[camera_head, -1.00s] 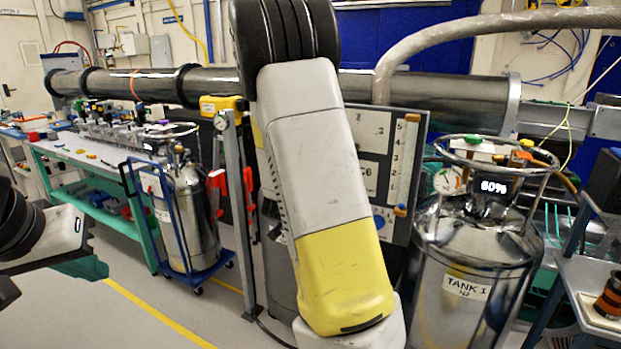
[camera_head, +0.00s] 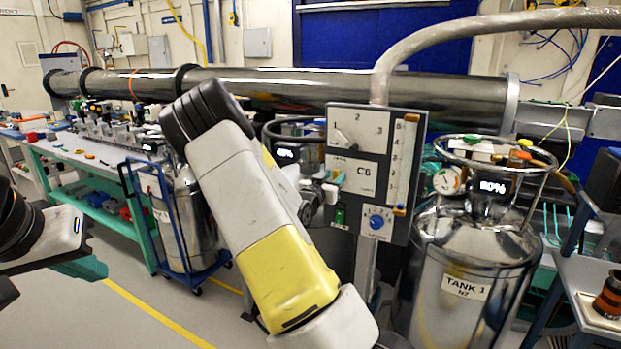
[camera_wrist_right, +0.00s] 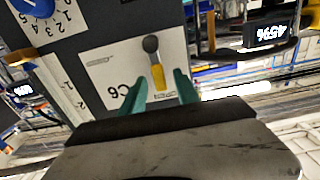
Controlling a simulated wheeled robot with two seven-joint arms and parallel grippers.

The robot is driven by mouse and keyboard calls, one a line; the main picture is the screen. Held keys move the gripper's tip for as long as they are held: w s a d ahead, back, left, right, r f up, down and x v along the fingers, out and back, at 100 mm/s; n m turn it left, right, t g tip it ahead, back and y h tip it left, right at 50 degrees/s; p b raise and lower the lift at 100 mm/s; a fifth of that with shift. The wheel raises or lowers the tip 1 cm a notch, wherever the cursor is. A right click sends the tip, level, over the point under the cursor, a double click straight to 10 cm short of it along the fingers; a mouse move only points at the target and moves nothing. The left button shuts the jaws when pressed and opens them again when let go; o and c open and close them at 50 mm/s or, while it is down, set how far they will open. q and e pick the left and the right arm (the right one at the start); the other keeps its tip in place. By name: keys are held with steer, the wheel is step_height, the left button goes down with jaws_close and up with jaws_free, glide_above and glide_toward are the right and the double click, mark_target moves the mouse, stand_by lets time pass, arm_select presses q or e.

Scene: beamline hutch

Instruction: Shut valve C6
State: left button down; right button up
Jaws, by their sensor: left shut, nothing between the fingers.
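Valve C6 shows in the right wrist view as a yellow lever (camera_wrist_right: 158,78) with a dark round knob, on a white plate (camera_wrist_right: 118,68) marked C6. In the head view the C6 plate (camera_head: 364,180) is on the grey upright panel, and the lever is mostly hidden by my gripper. My right gripper (camera_head: 332,184) is at the plate's left side. In the wrist view its teal fingers (camera_wrist_right: 161,84) are apart, one on each side of the lever's lower part; I cannot tell whether they touch it. My left gripper (camera_head: 84,268) is shut and empty at the far left.
The panel also carries a rotary switch (camera_head: 347,138), a blue dial (camera_head: 377,222) and a scale with sliders (camera_head: 402,165). Tank 1 (camera_head: 468,270) stands close on the right. A blue cart with a cylinder (camera_head: 190,215) is left. The floor at front left is clear.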

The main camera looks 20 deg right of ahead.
steer(key=shift+w+d, duration=0.15)
steer(key=shift+d, duration=0.05)
steer(key=shift+c, duration=0.3)
jaws_close()
stand_by(1.1)
